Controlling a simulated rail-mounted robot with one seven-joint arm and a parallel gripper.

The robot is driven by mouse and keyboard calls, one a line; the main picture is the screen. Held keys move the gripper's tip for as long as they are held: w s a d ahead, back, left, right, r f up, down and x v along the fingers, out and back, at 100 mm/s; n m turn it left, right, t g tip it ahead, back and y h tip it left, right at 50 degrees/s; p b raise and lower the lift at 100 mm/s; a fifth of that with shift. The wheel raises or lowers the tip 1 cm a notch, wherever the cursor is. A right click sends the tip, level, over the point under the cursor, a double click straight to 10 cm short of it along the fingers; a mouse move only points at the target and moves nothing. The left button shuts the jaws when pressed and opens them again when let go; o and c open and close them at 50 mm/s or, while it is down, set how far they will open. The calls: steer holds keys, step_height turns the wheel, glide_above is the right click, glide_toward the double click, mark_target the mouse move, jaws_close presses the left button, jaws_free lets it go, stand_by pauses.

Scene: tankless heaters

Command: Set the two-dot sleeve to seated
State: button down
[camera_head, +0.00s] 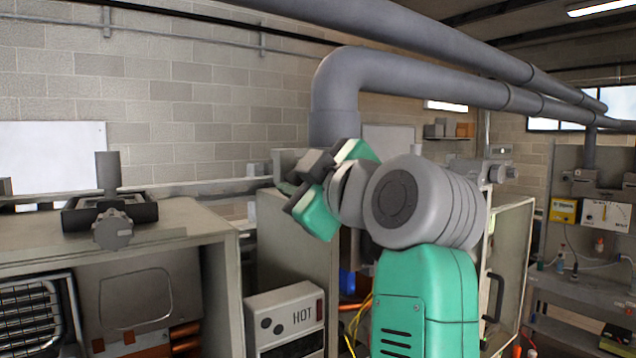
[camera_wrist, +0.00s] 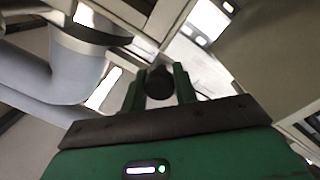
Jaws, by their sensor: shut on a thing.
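My gripper (camera_head: 305,178) is at the upper front of the middle cabinet (camera_head: 298,240), below the bent grey pipe (camera_head: 335,95). In the wrist view its two green fingers (camera_wrist: 159,92) are closed on a dark round knob (camera_wrist: 158,82). I see no dot marks on the knob, and my gripper and wrist hide much of what it is attached to. In the wrist view a grey pipe with a wider collar (camera_wrist: 92,28) shows at the left, apart from the fingers. I cannot tell whether this collar is the two-dot sleeve or whether it is seated.
A heater cabinet (camera_head: 215,215) at the left has a black collar (camera_head: 72,214), a pipe stub (camera_head: 108,172) and a grey knob (camera_head: 113,231) on top. A box marked HOT (camera_head: 285,310) has two dark round marks. An open door (camera_head: 512,260) stands right of my arm.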

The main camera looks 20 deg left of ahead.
steer(key=shift+w+f, duration=0.15)
steer(key=shift+f, duration=0.2)
steer(key=c, duration=1.1)
jaws_free()
steer(key=shift+f, duration=0.1)
steer(key=b+v, duration=0.2)
steer(key=v, duration=0.6)
steer(key=shift+b, duration=0.4)
steer(key=shift+a, duration=0.1)
